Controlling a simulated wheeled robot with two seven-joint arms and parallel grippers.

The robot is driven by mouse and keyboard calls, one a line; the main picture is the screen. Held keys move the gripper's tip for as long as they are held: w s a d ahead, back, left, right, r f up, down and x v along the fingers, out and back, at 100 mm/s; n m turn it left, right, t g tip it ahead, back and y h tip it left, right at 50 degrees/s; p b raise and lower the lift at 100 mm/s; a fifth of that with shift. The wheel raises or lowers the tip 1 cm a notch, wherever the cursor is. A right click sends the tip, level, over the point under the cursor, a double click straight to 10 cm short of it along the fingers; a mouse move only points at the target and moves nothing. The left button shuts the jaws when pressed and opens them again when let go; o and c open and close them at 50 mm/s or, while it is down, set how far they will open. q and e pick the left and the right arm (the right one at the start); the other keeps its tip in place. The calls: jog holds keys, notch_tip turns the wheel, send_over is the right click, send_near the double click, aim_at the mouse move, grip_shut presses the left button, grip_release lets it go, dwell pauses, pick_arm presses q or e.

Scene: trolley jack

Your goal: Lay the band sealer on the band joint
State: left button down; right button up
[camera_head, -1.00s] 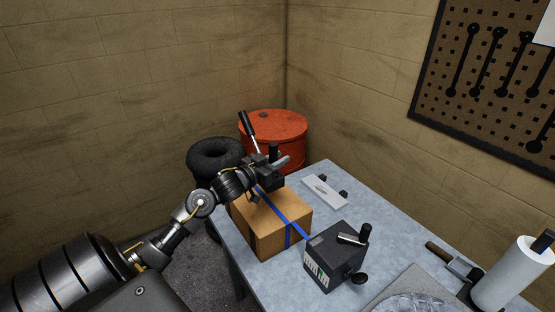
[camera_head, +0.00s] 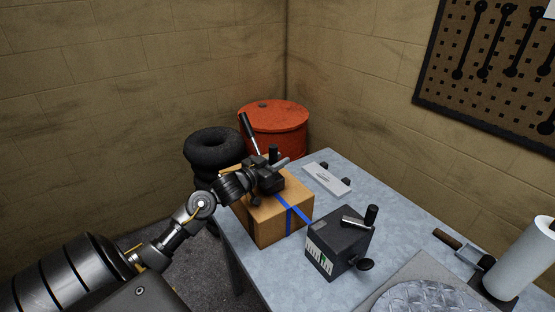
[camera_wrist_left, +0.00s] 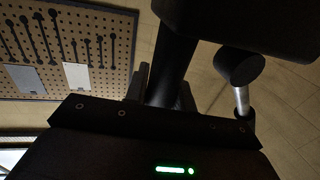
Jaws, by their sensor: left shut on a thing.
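My left gripper (camera_head: 262,177) is shut on the band sealer (camera_head: 273,158), a dark tool with a long black-gripped lever pointing up and a second, shorter grey handle. The sealer is over the top of the brown cardboard box (camera_head: 268,226); I cannot tell whether it touches it. A blue band (camera_head: 289,218) runs over the box and down its front. The band joint is not visible, and the gripper and sealer cover part of the top. In the left wrist view, the dark sealer (camera_wrist_left: 172,70) fills the upper middle. My right gripper is not in view.
A dark crank device (camera_head: 338,247) stands right of the box, with the blue band reaching towards it. A pale block (camera_head: 326,179) lies behind on the grey table (camera_head: 388,222). A red drum (camera_head: 277,121) and black tyres (camera_head: 212,149) stand behind. A paper roll (camera_head: 524,262) is at right.

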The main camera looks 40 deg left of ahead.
pick_arm(q)
jog(key=shift+f, duration=0.1)
jog(key=shift+f, duration=0.2)
dwell(0.6)
jog(key=c, duration=1.1)
grip_release()
jog(key=shift+s+d, duration=0.1)
jog(key=shift+f, duration=0.4)
jog(key=shift+s+b, duration=0.3)
jog(key=shift+s, duration=0.1)
jog(key=s, duration=0.3)
jog(key=s+b, duration=0.1)
jog(key=s, duration=0.2)
jog(key=s+a+b, duration=0.1)
jog(key=s, duration=0.3)
jog(key=shift+a+r, duration=0.1)
jog(key=shift+r, duration=0.2)
jog(key=shift+w, duration=0.1)
